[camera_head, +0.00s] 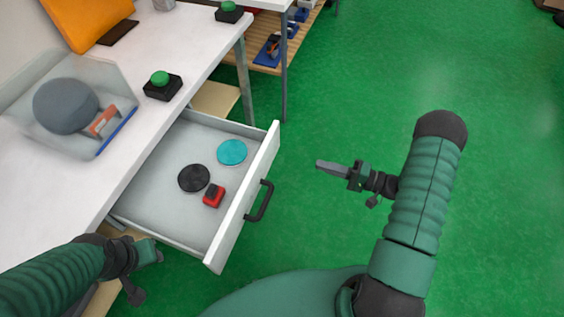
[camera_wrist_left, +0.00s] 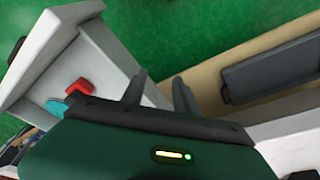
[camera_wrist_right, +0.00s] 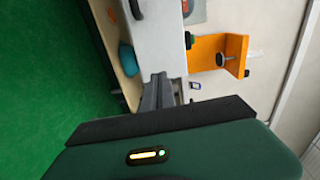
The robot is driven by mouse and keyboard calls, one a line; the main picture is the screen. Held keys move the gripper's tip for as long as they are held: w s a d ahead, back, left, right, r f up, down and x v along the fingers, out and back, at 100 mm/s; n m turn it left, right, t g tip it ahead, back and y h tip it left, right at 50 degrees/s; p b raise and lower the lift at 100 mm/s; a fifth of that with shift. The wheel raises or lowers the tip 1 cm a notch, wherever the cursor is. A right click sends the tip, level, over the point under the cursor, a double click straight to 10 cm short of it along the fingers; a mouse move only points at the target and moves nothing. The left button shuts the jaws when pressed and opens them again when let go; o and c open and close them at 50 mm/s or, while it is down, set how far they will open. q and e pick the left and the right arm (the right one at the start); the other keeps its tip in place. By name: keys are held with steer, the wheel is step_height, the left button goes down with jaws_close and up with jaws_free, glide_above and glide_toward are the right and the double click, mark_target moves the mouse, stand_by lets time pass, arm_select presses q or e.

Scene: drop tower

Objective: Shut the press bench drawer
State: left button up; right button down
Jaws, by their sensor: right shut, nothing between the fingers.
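The press bench drawer (camera_head: 168,209) is pulled out from under the white bench top. Its front panel (camera_head: 240,205) carries a dark bar handle (camera_head: 260,200). In the left wrist view the drawer (camera_wrist_left: 105,60) shows at upper left. My right gripper (camera_head: 322,166) is shut and empty, apart from the handle and to its right over the green floor. The right wrist view shows its fingers together (camera_wrist_right: 159,80). My left gripper (camera_head: 155,252) is low at the drawer's near left side, partly hidden by its wrist. In the left wrist view its fingers (camera_wrist_left: 160,78) stand apart, with nothing visible between them.
In the drawer lie a teal disc (camera_head: 232,152), a black disc (camera_head: 194,178) and a red-and-black block (camera_head: 213,196). Green floor right of the drawer is clear.

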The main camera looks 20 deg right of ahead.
mark_target(271, 152)
steer(key=shift+y, duration=0.3)
steer(key=x, duration=0.4)
steer(key=b+x, duration=0.1)
steer(key=x, duration=0.3)
steer(key=b+x, duration=0.1)
steer(key=x, duration=0.4)
steer(key=shift+s+a, duration=0.2)
steer(key=shift+a, duration=0.15)
steer(key=shift+w+a+r, duration=0.1)
steer(key=shift+w+a, duration=0.1)
steer(key=shift+a, duration=0.05)
steer(key=shift+w+a, duration=0.15)
steer(key=shift+w, duration=0.05)
steer(key=x, duration=1.4)
steer(key=shift+w+a, duration=0.2)
steer(key=shift+a, duration=0.05)
steer(key=b+x, duration=0.5)
steer(key=x, duration=0.9)
steer(key=shift+w+a, duration=0.15)
steer(key=shift+w, duration=0.1)
steer(key=shift+w+a, duration=0.35)
steer(key=shift+r, duration=0.35)
